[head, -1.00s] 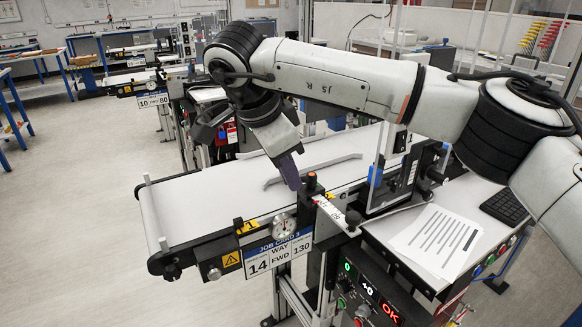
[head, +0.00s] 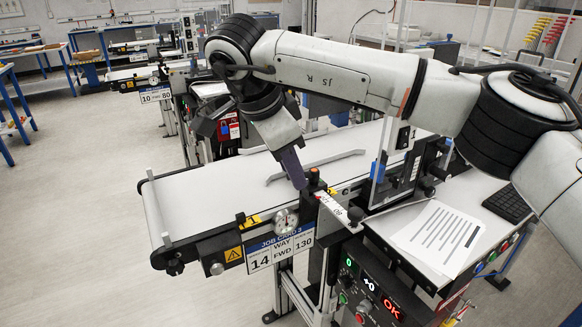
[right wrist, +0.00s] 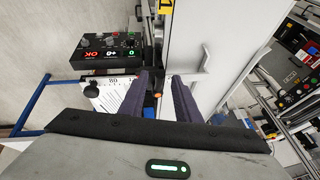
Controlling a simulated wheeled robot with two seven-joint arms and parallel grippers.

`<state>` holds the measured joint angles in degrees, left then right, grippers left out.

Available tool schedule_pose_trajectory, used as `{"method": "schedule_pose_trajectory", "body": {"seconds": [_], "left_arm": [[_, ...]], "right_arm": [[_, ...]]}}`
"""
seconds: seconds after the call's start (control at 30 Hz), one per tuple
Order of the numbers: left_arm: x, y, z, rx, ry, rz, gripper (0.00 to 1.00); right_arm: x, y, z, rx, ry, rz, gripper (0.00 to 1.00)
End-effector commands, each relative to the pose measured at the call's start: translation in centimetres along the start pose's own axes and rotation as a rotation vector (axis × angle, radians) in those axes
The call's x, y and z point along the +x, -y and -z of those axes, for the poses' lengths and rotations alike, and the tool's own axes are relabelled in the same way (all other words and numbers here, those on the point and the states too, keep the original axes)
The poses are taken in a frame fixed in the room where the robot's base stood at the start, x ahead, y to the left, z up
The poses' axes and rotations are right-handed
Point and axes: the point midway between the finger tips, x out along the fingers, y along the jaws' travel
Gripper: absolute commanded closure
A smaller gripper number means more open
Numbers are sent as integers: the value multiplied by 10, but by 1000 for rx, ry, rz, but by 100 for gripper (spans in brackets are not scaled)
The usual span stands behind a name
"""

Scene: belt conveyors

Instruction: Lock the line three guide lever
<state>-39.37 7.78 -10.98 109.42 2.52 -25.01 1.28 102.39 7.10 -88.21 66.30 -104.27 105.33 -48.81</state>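The line three conveyor carries a blue-and-white card (head: 280,249) reading JOB CARD 3. A small dark post with a knob (head: 314,178) stands on its near side rail, at the end of a marked white strip (head: 335,205); I cannot tell for sure that it is the guide lever. My right gripper (head: 298,182) points down just left of this post, its fingertips close to it. In the right wrist view the right gripper's two dark fingers (right wrist: 163,76) are apart, with a small orange-tipped part (right wrist: 157,95) showing between them. Contact cannot be told. My left gripper is not in view.
A grey guide rail (head: 315,167) lies along the white belt (head: 205,205). A control box with lit displays (head: 370,288) stands below the post, and a printed sheet (head: 440,235) lies on the side table. A clear upright panel (head: 385,165) stands behind the post.

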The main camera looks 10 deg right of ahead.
Motion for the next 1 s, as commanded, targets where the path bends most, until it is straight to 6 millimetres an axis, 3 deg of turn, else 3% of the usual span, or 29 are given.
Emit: {"method": "schedule_pose_trajectory", "body": {"seconds": [0.5,0.7,1.0], "left_arm": [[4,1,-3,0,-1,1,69],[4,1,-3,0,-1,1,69],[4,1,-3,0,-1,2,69]], "right_arm": [[-88,1,0,2,0,3,70],[-100,0,0,0,1,1,70],[-100,0,0,0,1,1,70]]}}
